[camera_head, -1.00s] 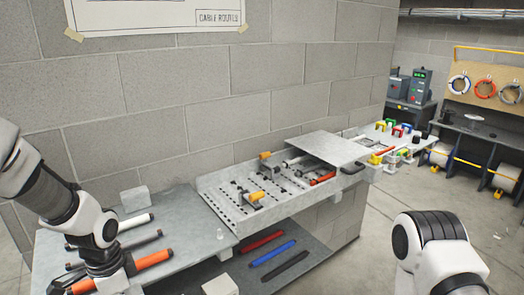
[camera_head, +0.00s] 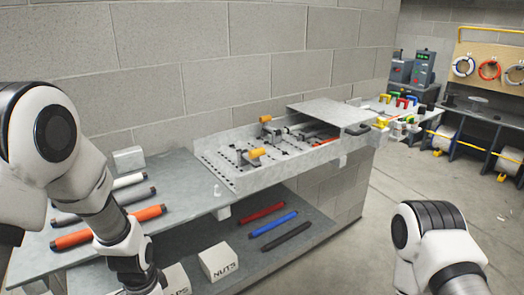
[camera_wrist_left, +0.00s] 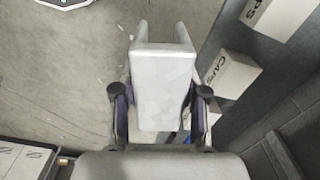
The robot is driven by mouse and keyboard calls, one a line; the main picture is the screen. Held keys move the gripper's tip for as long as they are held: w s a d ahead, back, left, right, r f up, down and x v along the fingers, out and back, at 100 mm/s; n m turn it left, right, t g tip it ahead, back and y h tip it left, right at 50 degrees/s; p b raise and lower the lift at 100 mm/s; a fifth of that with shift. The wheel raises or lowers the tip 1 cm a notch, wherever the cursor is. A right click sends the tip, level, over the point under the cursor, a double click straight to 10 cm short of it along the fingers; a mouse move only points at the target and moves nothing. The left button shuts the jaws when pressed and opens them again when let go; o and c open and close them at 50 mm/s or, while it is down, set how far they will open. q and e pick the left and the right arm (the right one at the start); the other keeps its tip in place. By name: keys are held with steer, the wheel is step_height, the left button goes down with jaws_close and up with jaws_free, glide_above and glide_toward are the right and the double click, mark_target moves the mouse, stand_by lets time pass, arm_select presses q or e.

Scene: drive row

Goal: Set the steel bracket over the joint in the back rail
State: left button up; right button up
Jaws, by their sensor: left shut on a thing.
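A pale grey U-shaped steel bracket (camera_wrist_left: 163,85) is in the left wrist view, with its two side walls toward the top of the picture. My left gripper (camera_wrist_left: 161,95) is shut on it, one finger against each side. In the head view my left arm comes down at the lower left, and its gripper and the bracket are below the picture edge. A grey tray (camera_head: 238,185) on the bench has a raised back wall, a perforated floor, and yellow-handled clamps and metal bars. I cannot make out the joint in the back rail. My right gripper is out of view.
Orange, grey and white rollers (camera_head: 108,226) lie on the bench (camera_head: 190,205) at left, near a pale block (camera_head: 128,160). A grey cover (camera_head: 330,112) spans the tray's right part. Below, a shelf holds a NUTS box (camera_head: 220,262) and coloured tubes (camera_head: 273,232).

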arm_select(q)
steer(key=w+d+f+n, duration=0.2)
steer(key=w+d+n, duration=0.2)
steer(key=n, duration=0.4)
steer(key=shift+w+d, duration=0.15)
steer(key=shift+w, duration=0.15)
